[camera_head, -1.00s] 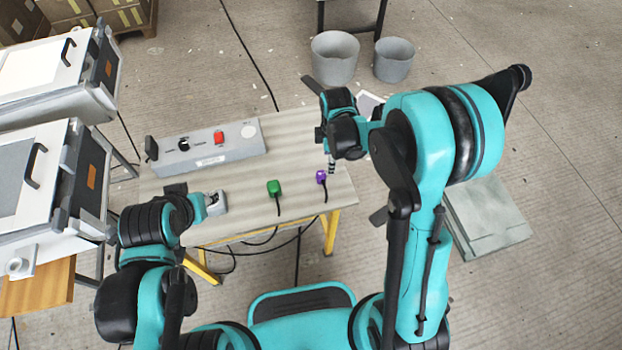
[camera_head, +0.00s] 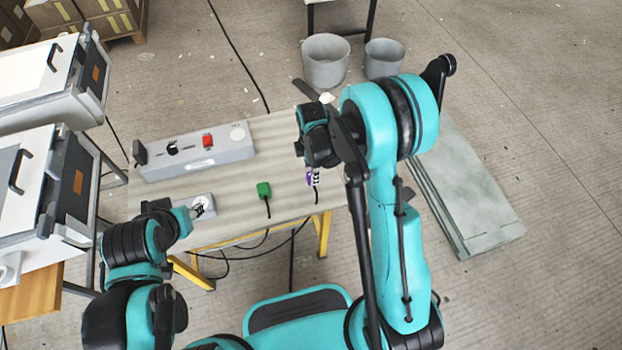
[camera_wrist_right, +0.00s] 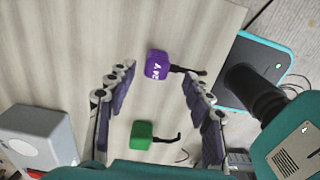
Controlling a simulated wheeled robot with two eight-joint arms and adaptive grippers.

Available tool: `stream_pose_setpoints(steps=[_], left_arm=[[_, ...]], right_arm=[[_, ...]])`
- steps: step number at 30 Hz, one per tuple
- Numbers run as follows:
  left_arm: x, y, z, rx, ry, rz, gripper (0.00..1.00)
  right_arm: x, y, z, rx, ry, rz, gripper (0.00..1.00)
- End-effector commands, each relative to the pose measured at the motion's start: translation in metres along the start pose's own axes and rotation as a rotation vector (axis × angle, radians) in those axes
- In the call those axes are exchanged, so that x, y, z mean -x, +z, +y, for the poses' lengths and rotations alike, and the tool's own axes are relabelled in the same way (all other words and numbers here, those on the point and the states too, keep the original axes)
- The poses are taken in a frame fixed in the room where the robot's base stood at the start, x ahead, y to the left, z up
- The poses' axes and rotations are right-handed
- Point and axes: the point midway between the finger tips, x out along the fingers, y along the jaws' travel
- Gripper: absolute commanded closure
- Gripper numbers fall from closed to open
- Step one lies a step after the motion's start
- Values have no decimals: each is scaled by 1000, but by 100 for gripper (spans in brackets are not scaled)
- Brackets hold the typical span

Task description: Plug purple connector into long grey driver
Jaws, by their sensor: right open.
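The purple connector (camera_head: 309,180) lies on the table with a short black cable. In the right wrist view the purple connector (camera_wrist_right: 157,63) has white lettering and sits between the fingertips. My right gripper (camera_wrist_right: 157,75) is open around it, with gaps on both sides; in the head view its fingers (camera_head: 315,178) partly hide it. The long grey driver (camera_head: 218,157) lies at the back left, with a red switch and a black knob; its end (camera_wrist_right: 30,125) shows in the wrist view. My left gripper (camera_head: 191,213) is beside a small grey box (camera_head: 204,206); its fingers are unclear.
A green connector (camera_head: 264,190) with a black cable lies left of the purple one; it also shows in the wrist view (camera_wrist_right: 143,132). The table (camera_head: 235,213) is clear between driver and connectors. Grey machines (camera_head: 30,190) stand left, two buckets (camera_head: 325,62) behind.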

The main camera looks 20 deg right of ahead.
Motion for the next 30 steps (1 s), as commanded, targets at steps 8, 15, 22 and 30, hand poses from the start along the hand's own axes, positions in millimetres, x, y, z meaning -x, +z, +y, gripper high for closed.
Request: stream_pose_setpoints(steps=[8, 15, 22, 30], left_arm=[[-2, 2, 0, 0, 0, 0, 60], [-19, 13, 0, 0, 0, 0, 60], [-21, 15, 0, 0, 0, 0, 60], [-21, 15, 0, 0, 0, 0, 60]], right_arm=[[-5, 0, 1, 0, 0, 0, 48], [-40, 0, 5, 0, 0, 0, 48], [-51, 0, 5, -1, 0, 0, 48], [-50, 0, 5, -1, 0, 0, 61]])
